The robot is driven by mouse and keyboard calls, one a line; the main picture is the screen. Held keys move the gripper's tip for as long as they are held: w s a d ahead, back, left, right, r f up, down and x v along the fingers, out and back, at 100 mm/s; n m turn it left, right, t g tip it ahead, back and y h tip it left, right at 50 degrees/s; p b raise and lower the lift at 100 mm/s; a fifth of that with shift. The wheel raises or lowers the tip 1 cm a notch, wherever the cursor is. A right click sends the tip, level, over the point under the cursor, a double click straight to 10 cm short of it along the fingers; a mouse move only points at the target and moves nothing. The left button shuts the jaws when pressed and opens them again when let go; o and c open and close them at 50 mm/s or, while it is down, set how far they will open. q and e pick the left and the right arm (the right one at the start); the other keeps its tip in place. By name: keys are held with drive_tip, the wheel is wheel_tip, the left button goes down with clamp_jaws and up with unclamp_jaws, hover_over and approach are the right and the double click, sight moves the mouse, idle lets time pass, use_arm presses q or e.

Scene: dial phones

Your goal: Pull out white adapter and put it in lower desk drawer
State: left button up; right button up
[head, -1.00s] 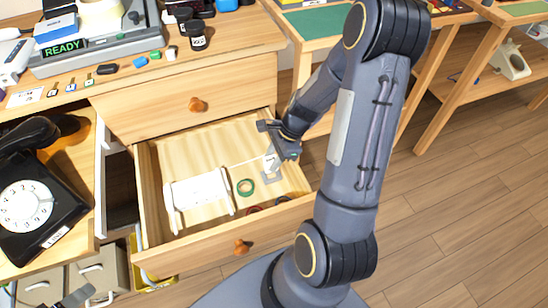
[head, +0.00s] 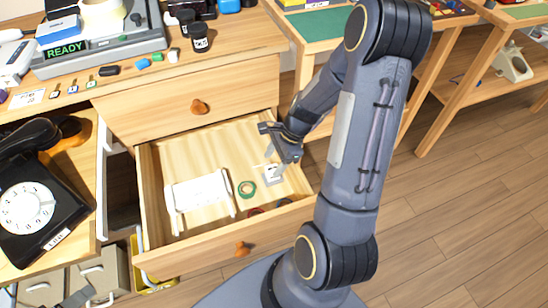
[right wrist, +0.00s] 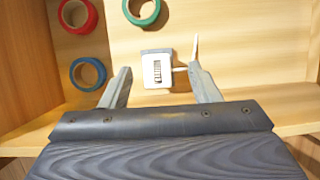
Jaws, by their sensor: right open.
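The white adapter (head: 272,174), a small white block, lies in the front right part of the open lower desk drawer (head: 188,247). In the right wrist view the adapter (right wrist: 157,68) shows a dark ribbed slot on its face and sits just beyond the fingertips. My right gripper (head: 276,148) is just above the adapter inside the drawer. Its two fingers (right wrist: 160,72) are spread apart, with nothing clamped between them. A thin pale piece shows by the right-hand finger; I cannot tell what it is. My left gripper is not in view.
The drawer also holds a white rack (head: 198,192), a green tape roll (head: 247,189), a red tape roll (right wrist: 74,15) and a blue one (right wrist: 88,74). The shut upper drawer (head: 190,100) is above. A black dial phone (head: 35,205) stands at left.

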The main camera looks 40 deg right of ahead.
drive_tip(key=p+v, duration=0.4)
drive_tip(key=v, duration=0.4)
drive_tip(key=shift+f, duration=0.1)
